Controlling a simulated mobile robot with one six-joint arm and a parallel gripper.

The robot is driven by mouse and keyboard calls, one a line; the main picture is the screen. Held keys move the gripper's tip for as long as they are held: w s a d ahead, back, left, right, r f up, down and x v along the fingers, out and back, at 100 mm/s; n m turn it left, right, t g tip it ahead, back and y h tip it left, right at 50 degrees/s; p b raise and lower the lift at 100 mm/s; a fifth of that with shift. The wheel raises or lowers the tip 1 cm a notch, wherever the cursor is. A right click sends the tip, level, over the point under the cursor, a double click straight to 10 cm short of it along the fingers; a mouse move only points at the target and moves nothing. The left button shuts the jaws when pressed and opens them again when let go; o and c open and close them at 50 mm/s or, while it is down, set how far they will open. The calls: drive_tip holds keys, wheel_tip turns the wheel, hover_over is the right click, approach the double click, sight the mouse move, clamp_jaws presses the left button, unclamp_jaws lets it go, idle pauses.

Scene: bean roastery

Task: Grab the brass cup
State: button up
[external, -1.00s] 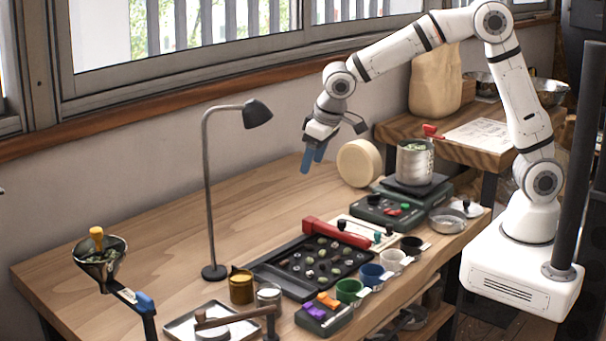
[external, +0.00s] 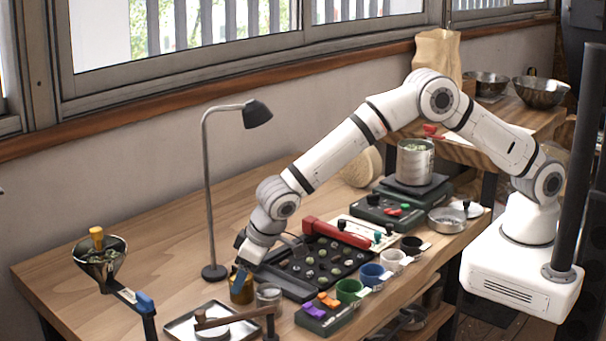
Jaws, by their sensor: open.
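The brass cup (external: 241,294) stands upright on the wooden table, left of the black bean tray. My gripper (external: 240,276) points down at the cup with its blue fingers at the cup's rim. The fingers overlap the upper part of the cup in the picture. The jaws are open, and I cannot tell whether they touch the cup. The cup's rim is partly hidden behind the gripper.
A silver cup (external: 269,296) stands close to the right of the brass cup. A desk lamp (external: 213,272) rises behind. A metal tray (external: 184,329) with a wooden-handled tool lies in front. The black bean tray (external: 296,289) is to the right.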

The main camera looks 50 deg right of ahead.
drive_tip(key=shift+x, duration=1.8)
drive_tip(key=shift+c, duration=0.6)
drive_tip(key=c, duration=0.7)
drive_tip(key=shift+r, duration=0.1)
